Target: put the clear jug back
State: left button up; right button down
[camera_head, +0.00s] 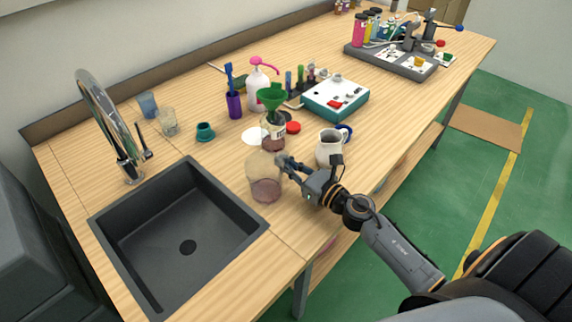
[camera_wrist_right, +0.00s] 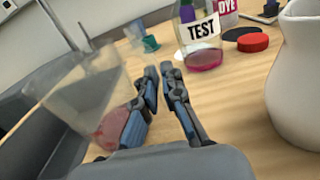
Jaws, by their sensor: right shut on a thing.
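The clear jug (camera_head: 264,181) with a little reddish liquid in its bottom is just right of the sink in the head view. It also shows at the left of the right wrist view (camera_wrist_right: 88,95), where it looks tilted. My right gripper (camera_head: 283,162) is shut on it at its right side; the fingers (camera_wrist_right: 160,75) hide the exact grip. I cannot tell whether the jug's base touches the bench. My left gripper is not in view.
The dark sink (camera_head: 215,205) lies left of the jug. Close behind stand the TEST bottle (camera_wrist_right: 200,30) with a green funnel (camera_head: 271,94) and a red cap (camera_wrist_right: 252,42). A white pitcher (camera_head: 330,150) is to the right. Bench left of the green cup (camera_head: 205,131) has clear patches.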

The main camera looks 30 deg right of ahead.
jog(key=c, duration=1.5)
grip_release()
jog(key=shift+r, duration=0.1)
jog(key=shift+s+d, duration=0.1)
jog(key=shift+s, duration=0.2)
jog(key=b+v, duration=0.2)
jog(key=v, duration=0.3)
jog(key=b+v, duration=0.2)
jog(key=v, duration=0.3)
jog(key=shift+f, duration=0.2)
jog(key=shift+s+d+r, duration=0.2)
jog(key=shift+s+d, duration=0.05)
jog(key=shift+s, duration=0.4)
